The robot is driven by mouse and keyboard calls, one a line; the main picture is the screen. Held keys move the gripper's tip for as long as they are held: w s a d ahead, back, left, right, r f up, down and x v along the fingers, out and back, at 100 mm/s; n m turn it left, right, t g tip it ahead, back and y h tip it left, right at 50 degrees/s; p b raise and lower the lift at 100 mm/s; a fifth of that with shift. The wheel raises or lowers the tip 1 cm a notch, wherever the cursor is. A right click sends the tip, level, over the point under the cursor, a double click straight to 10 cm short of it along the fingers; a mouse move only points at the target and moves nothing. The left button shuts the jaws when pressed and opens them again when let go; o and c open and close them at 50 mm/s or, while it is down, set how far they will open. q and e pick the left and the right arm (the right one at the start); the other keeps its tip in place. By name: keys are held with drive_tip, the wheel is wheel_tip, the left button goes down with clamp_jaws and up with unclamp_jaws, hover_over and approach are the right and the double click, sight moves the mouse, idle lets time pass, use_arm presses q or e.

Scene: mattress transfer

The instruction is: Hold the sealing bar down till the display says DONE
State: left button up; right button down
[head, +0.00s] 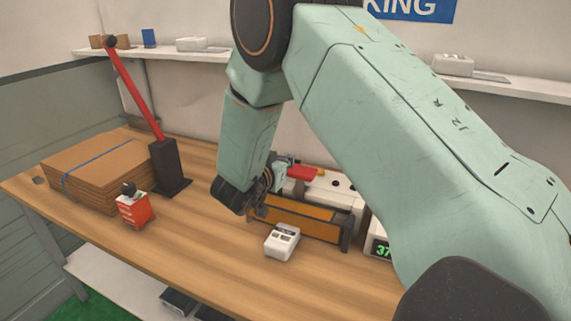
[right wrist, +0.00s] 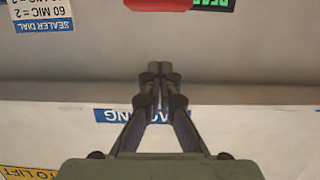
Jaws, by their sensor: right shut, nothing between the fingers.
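The white heat sealer (head: 327,188) stands at the back of the bench, with a red part (head: 302,172) on top. My right arm hides much of it. My right gripper (head: 264,195) is beside the sealer's left part; its fingers are partly hidden there. In the right wrist view the right gripper (right wrist: 160,75) is shut and empty over a pale grey surface. Whether it touches the bar cannot be told. The display (right wrist: 212,3) has green letters on black, upside down and cut by the edge; they look like part of READY. My left gripper is out of view.
An orange-fronted dark box (head: 300,218) stands before the sealer, with a small white device (head: 282,241) in front. A green-lit readout (head: 380,249) is at the right. Cardboard (head: 95,172), a red-levered press (head: 168,165) and a red dispenser (head: 134,210) are left. The front bench is clear.

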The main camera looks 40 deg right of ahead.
hover_over(296, 174)
drive_tip(key=shift+s+a+f, duration=0.1)
drive_tip(key=shift+a+f, duration=0.05)
drive_tip(key=shift+f, duration=0.7)
wheel_tip(296, 174, down, 3)
drive_tip(key=shift+f, duration=0.1)
drive_tip(key=shift+w+f, duration=0.2)
drive_tip(key=shift+f, duration=0.25)
drive_tip(key=shift+s, duration=0.15)
